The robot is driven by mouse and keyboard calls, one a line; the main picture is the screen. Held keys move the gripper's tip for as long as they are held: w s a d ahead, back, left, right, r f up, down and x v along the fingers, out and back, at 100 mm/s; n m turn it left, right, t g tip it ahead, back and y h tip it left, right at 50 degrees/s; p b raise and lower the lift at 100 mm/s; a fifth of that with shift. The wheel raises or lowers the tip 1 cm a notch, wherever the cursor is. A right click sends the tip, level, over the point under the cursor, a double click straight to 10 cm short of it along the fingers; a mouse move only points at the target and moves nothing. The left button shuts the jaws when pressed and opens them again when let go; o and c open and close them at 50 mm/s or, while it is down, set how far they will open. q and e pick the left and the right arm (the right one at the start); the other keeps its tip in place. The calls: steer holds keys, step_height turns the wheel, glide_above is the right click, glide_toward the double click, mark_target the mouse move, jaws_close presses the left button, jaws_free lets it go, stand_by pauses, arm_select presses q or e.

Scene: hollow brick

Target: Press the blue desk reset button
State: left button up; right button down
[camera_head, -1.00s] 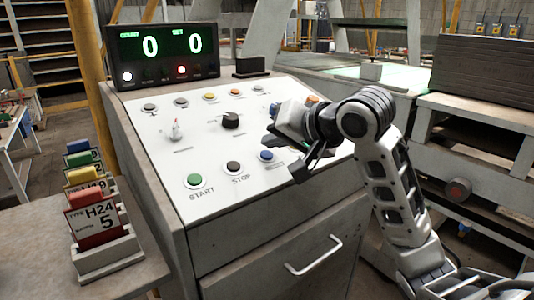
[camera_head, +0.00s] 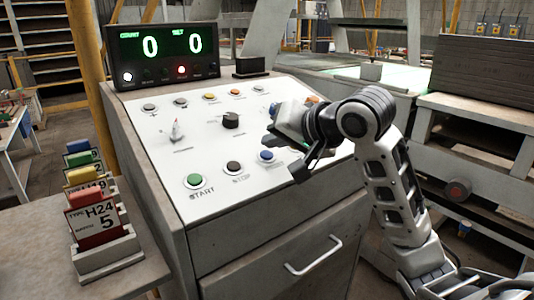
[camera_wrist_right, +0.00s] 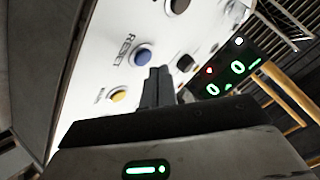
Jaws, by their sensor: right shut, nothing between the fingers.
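The blue reset button (camera_head: 267,156) sits on the white sloped panel (camera_head: 215,150), right of the dark STOP button (camera_head: 234,168) and the green START button (camera_head: 194,181). In the right wrist view the blue button (camera_wrist_right: 142,54) shows beside its RESET label. My right gripper (camera_head: 270,138) is shut and empty, above the panel just behind the blue button. In the right wrist view its fingertips (camera_wrist_right: 159,72) appear close to the blue button's edge; I cannot tell the gap in height. My left gripper is not in view.
A yellow button (camera_wrist_right: 118,95) lies near the blue one, and a black knob (camera_head: 231,120) stands behind it. The counter display (camera_head: 165,55) reads 0 and 0 at the back. A card rack (camera_head: 108,262) stands at the left. A drawer handle (camera_head: 313,256) juts out in front.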

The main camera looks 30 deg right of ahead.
steer(key=shift+f, duration=0.1)
steer(key=shift+w+f, duration=0.1)
steer(key=shift+f, duration=0.2)
steer(key=shift+w+f, duration=0.1)
steer(key=shift+f, duration=0.3)
stand_by(0.9)
steer(key=shift+s+r+p, duration=0.2)
steer(key=shift+r+p, duration=0.6)
steer(key=shift+p, duration=0.3)
steer(key=r+p, duration=0.2)
steer(key=s+r+p, duration=0.1)
steer(key=r+p, duration=0.1)
steer(key=p, duration=0.1)
steer(key=shift+s+r, duration=0.2)
steer(key=shift+r, duration=0.2)
